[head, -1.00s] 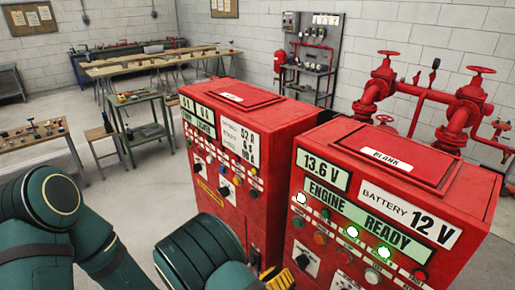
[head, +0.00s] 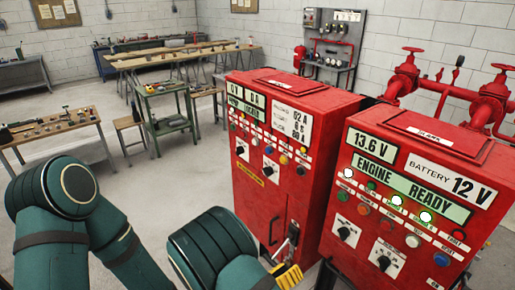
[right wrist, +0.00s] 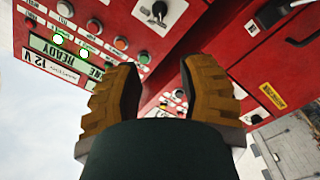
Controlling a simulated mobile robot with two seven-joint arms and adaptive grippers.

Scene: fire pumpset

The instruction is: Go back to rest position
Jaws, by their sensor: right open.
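My right gripper (head: 291,272) shows at the bottom of the head view with yellow fingers, partly cut off by the frame edge, in front of the left red cabinet's lower part. In the right wrist view its two yellow-and-black fingers (right wrist: 160,88) stand apart with nothing between them. The red engine panel (head: 408,232), reading "ENGINE READY", is at the right. The other red cabinet (head: 262,205) stands beside it, to the left. In the wrist view the engine panel (right wrist: 112,22) appears upside down behind the fingers. My left gripper is out of view.
Red pipes with handwheels (head: 407,75) stand behind the engine panel at the right. A green cart (head: 165,92), a stool (head: 130,124) and a workbench (head: 88,132) are at the left. Grey floor between them and the cabinets is open.

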